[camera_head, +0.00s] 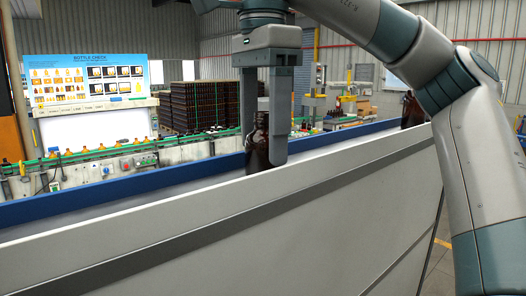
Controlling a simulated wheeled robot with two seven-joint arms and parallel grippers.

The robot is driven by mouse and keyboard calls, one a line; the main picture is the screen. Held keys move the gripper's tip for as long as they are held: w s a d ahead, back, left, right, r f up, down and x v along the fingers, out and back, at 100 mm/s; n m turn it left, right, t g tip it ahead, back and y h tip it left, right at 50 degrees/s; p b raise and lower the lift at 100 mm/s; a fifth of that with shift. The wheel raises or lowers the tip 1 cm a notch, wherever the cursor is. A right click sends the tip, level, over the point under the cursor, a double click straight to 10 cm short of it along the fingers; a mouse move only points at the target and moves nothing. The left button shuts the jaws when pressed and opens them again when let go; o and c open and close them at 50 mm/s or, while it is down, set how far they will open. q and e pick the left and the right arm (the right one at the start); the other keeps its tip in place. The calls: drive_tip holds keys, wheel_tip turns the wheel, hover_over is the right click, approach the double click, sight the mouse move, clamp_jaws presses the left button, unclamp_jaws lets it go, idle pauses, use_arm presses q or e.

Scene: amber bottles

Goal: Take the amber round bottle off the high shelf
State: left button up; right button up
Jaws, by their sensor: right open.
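A dark amber round bottle (257,150) stands upright on the long raised white shelf (210,185), near its middle. My right gripper (265,130) points straight down over it, with its two fingers on either side of the bottle's neck and upper body. The fingers are open, and the right finger covers part of the bottle. The bottle's foot is partly hidden behind the shelf's near edge. My left gripper is not in view.
The shelf has a blue far rail (120,192) and a tall white front panel (250,235). Another dark bottle (411,110) stands at its far right end, partly behind my right arm. A bottle line (100,155) and stacked crates (203,106) stand farther back.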

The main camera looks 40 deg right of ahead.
drive_tip(key=shift+f, duration=1.5)
drive_tip(key=shift+c, duration=0.4)
drive_tip(key=c, duration=1.1)
drive_tip(key=shift+r, duration=0.25)
drive_tip(key=shift+r, duration=0.85)
wheel_tip(320, 180, up, 2)
drive_tip(key=shift+r, duration=0.1)
drive_tip(key=w+a+r, duration=0.6)
drive_tip(key=a, duration=0.3)
drive_tip(key=shift+w+a+r, duration=0.2)
drive_tip(key=shift+a+r, duration=0.15)
drive_tip(key=shift+a, duration=0.05)
